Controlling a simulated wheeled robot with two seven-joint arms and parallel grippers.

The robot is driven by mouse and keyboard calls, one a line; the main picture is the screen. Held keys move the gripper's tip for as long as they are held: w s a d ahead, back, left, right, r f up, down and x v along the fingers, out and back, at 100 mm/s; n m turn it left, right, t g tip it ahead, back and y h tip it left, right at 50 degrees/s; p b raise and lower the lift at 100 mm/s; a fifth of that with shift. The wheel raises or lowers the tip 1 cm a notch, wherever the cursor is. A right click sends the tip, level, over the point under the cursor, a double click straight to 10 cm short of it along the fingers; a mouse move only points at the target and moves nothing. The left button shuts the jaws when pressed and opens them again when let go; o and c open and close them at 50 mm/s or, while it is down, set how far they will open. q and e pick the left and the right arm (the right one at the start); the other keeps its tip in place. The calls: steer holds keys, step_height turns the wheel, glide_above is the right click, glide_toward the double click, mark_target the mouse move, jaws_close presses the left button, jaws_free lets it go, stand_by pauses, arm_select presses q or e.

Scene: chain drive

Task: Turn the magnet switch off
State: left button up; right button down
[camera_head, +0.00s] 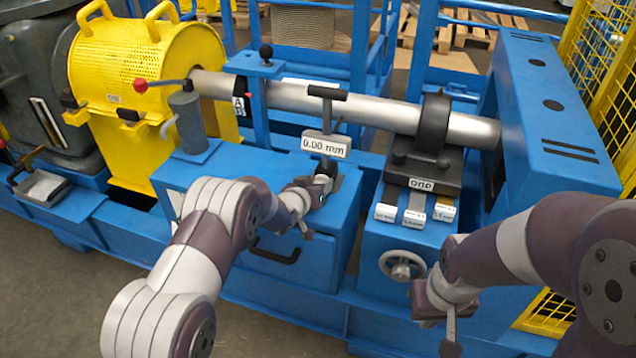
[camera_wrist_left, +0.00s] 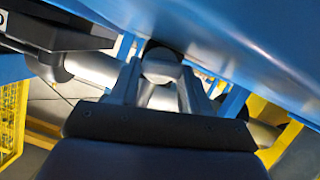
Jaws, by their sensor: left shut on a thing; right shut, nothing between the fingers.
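The dial gauge stand, with a black post and a white "0.00 mm" display (camera_head: 326,144), stands on the blue cabinet top in the middle of the head view. My left gripper (camera_head: 322,190) is at the foot of this stand, shut on a small part there, apparently the magnet switch. The fingers hide most of that part, so its turn position cannot be told. The left wrist view shows the closed fingers (camera_wrist_left: 160,85) close to a blue surface. My right gripper (camera_head: 428,312) is shut and empty, low in front of the blue machine near the handwheel.
A steel shaft (camera_head: 385,110) runs behind the stand from the yellow guard (camera_head: 140,75) to the right housing (camera_head: 545,100). A black-ringed support (camera_head: 433,122) and labelled blocks stand to its right. A handwheel (camera_head: 402,265) and a drawer handle (camera_head: 273,252) face the front.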

arm_select(q)
steer(key=shift+a+r+n, duration=0.1)
steer(key=shift+n, duration=0.2)
steer(key=shift+h, duration=0.3)
steer(key=o, duration=1)
steer(key=shift+c, duration=0.2)
steer(key=p+v, duration=0.2)
steer(key=v, duration=1)
steer(key=shift+s, duration=0.3)
